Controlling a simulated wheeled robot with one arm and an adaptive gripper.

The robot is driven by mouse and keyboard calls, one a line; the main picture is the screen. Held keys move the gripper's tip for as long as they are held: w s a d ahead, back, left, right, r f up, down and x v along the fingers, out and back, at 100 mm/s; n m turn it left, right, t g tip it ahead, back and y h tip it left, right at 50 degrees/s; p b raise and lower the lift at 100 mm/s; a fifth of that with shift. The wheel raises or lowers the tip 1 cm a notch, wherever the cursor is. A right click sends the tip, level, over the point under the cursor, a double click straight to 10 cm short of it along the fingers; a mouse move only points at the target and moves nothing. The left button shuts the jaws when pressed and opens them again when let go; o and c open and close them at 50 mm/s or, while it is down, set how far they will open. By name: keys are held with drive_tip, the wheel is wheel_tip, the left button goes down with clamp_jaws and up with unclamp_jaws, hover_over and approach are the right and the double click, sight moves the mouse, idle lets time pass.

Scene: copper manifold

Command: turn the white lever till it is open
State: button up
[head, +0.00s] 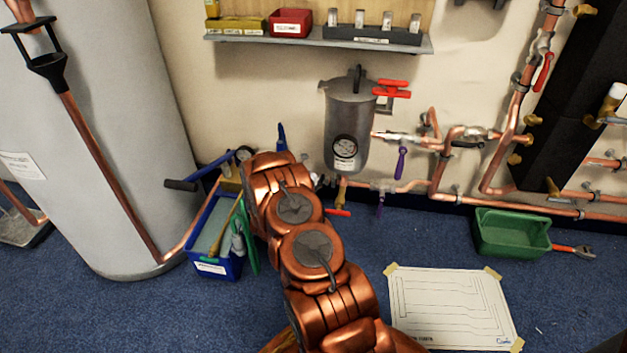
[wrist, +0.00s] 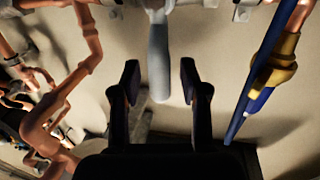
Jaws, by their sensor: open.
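The white lever (wrist: 158,50) hangs down from pipework at the top of the wrist view, with its rounded end low. My gripper (wrist: 159,70) is open, one dark finger on each side of the lever's lower end. A gap shows between the lever and each finger, so I see no contact. In the head view my arm hides the gripper, and I cannot make out the white lever there.
In the wrist view, a brass fitting (wrist: 275,72) with a blue bar stands close right, and copper pipes (wrist: 60,110) run left.

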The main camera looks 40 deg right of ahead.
drive_tip(key=shift+c, duration=0.2)
clamp_jaws()
idle(0.5)
